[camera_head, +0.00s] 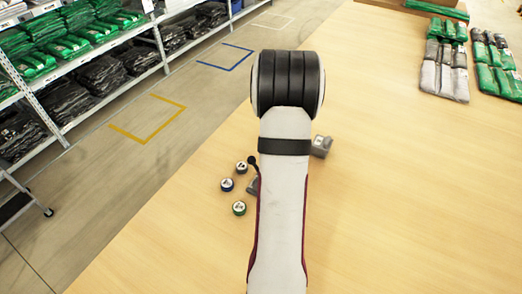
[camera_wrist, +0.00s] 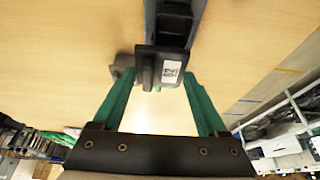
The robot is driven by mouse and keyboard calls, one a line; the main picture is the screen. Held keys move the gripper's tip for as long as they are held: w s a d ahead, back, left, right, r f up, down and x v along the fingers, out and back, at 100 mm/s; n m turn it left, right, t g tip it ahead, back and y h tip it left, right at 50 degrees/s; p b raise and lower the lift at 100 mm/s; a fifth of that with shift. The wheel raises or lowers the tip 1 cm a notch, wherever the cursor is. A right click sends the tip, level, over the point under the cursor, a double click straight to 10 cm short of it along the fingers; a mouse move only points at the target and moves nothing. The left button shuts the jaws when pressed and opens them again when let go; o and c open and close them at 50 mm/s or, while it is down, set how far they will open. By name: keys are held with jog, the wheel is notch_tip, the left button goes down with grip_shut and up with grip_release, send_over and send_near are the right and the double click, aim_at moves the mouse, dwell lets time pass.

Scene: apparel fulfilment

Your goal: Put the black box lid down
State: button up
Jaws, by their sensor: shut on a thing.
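The black box lid (camera_wrist: 160,58) shows in the wrist view as a dark plate with a raised ridge and a white label. It lies between the tips of the green fingers of my gripper (camera_wrist: 156,76), which is shut on it. A grey-blue long thing with a dark hollow (camera_wrist: 176,22) shows just past the lid; I cannot tell whether they touch. In the head view my arm hides the lid and the gripper.
On the wooden table (camera_head: 400,190) stand three small round containers, with black (camera_head: 241,167), blue (camera_head: 227,184) and green (camera_head: 239,208) rims. A grey object (camera_head: 321,146) sits right of my arm. Packed garments (camera_head: 444,70) lie at the far right.

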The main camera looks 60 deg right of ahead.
jog(key=w+f, duration=0.2)
jog(key=w, duration=0.2)
jog(key=w+f, duration=0.3)
jog(key=w, duration=0.1)
jog(key=w+f, duration=0.2)
jog(key=w, duration=0.2)
jog(key=shift+a+f, duration=0.2)
jog(key=shift+f, duration=1.9)
jog(key=shift+f, duration=0.1)
